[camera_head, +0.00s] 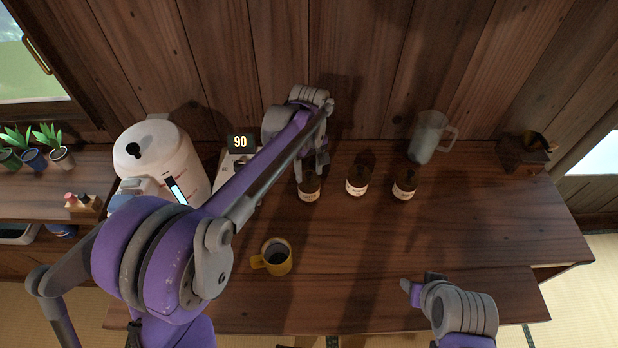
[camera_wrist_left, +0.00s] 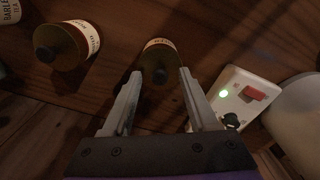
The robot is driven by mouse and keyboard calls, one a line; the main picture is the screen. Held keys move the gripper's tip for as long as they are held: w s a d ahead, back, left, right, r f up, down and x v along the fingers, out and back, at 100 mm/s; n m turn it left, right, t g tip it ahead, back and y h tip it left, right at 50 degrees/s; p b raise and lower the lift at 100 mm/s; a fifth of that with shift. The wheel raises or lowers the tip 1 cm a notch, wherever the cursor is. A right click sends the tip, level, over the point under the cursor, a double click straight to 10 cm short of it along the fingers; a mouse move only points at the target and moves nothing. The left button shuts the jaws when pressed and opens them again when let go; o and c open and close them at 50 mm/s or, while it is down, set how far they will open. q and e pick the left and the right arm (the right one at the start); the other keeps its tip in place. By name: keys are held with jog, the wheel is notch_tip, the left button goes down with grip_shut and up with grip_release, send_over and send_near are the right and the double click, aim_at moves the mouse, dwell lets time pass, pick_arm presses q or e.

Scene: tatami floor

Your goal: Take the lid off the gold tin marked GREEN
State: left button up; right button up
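Three small gold-brown tins with dark lids and pale labels stand in a row on the wooden counter: a left tin (camera_head: 308,192), a middle tin (camera_head: 357,181) and a right tin (camera_head: 404,187). Their labels are too small to read in the head view. My left gripper (camera_head: 316,170) is at the left tin. In the left wrist view its fingers (camera_wrist_left: 158,90) are apart, with that tin (camera_wrist_left: 160,62) and its dark lid knob just beyond the gap. Its label is not legible. My right gripper (camera_head: 420,283) looks open and empty over the front right.
A yellow mug (camera_head: 279,258) stands front centre. A white dispenser (camera_head: 158,150) and a device with a display reading 90 (camera_head: 241,142) are at left. A clear pitcher (camera_head: 429,136) and dark box (camera_head: 525,152) stand back right. The counter's right middle is clear.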

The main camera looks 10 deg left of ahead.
pick_arm(q)
grip_shut()
